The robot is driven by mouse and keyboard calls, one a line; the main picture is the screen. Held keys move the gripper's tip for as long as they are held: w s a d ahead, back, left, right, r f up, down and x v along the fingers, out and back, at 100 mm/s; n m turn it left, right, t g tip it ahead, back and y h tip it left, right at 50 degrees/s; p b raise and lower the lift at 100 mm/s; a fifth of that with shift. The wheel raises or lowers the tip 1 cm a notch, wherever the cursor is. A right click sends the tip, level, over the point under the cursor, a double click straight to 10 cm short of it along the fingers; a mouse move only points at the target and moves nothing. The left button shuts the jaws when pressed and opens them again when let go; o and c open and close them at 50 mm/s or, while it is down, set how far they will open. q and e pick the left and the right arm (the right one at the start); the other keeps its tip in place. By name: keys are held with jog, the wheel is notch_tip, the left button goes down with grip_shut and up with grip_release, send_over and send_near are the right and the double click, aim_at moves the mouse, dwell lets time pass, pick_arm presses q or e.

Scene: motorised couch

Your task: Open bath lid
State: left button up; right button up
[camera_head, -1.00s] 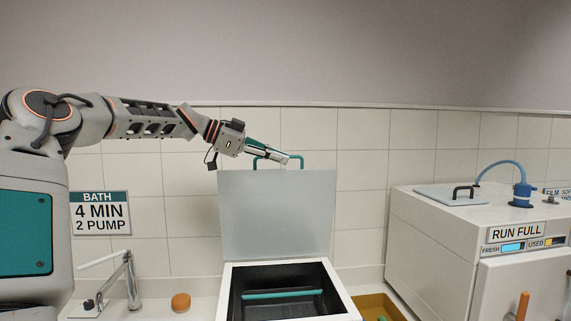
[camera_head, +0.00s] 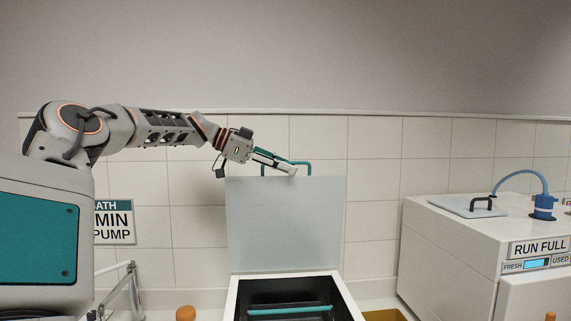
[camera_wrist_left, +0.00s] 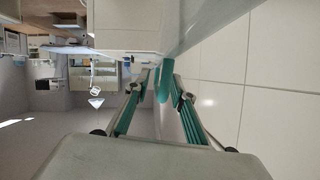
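The bath lid (camera_head: 285,225), a pale grey panel, stands upright at the back of the bath, and the dark bath (camera_head: 262,289) below it is uncovered. A teal handle (camera_head: 308,168) is at the lid's top edge. My left gripper (camera_head: 292,170) is at this handle. In the left wrist view the teal handle (camera_wrist_left: 164,84) lies between the fingertips of my left gripper (camera_wrist_left: 160,78). The fingers lean in close on both sides of it, but whether both touch it is unclear. My right gripper is not in view.
A teal bar (camera_head: 290,311) lies across the bath opening. A white machine (camera_head: 455,245) with a RUN FULL label is at the right. A tiled wall (camera_head: 375,190) stands behind the lid.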

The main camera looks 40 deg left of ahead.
pick_arm(q)
jog(key=shift+r, duration=0.25)
jog(key=shift+s+a+r, duration=0.25)
jog(key=shift+s, duration=0.1)
jog(key=v, duration=1.1)
jog(key=shift+f, duration=0.2)
